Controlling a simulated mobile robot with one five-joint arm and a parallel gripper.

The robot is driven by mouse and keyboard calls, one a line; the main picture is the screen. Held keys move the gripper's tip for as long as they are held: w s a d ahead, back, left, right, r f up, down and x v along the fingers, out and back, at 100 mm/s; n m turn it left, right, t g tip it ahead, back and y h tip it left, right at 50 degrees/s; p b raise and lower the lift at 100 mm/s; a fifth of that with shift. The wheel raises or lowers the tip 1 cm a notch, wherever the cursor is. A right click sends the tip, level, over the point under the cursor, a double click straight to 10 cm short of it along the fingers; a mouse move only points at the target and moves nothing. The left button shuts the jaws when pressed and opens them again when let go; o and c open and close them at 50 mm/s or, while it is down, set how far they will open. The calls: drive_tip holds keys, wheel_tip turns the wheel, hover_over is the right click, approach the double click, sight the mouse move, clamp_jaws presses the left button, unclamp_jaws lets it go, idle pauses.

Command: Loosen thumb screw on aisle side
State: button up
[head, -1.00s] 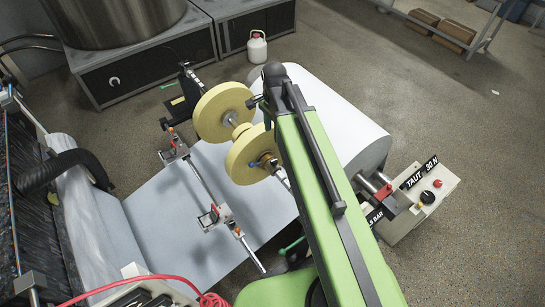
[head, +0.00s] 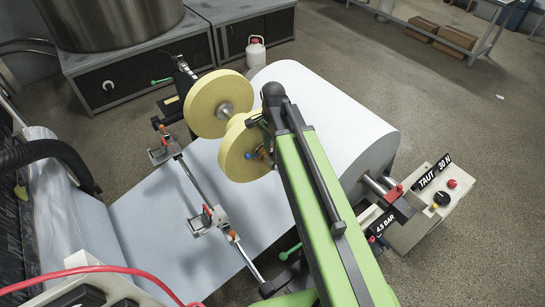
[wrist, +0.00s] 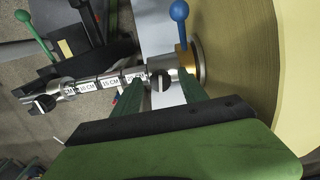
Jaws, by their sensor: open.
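A blue ball-headed screw (wrist: 180,12) stands up from a brass-coloured collar (wrist: 184,60) beside the near yellow disc (wrist: 245,70) in the wrist view. In the head view a small blue spot (head: 261,153) shows on the near yellow disc's hub. My gripper (wrist: 161,88) is open. Its two green fingers lie either side of a silver block with a dark round hole (wrist: 161,82) on the shaft, left of the blue screw. Nothing is held. I cannot tell whether the fingers touch the block.
A green-knobbed lever (wrist: 22,16) is at upper left. A large white paper roll (head: 325,100) lies behind my arm. A control box (head: 410,232) stands right, with open floor beyond.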

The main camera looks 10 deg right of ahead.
drive_tip(key=shift+c, duration=0.4)
clamp_jaws()
drive_tip(key=shift+a, duration=0.1)
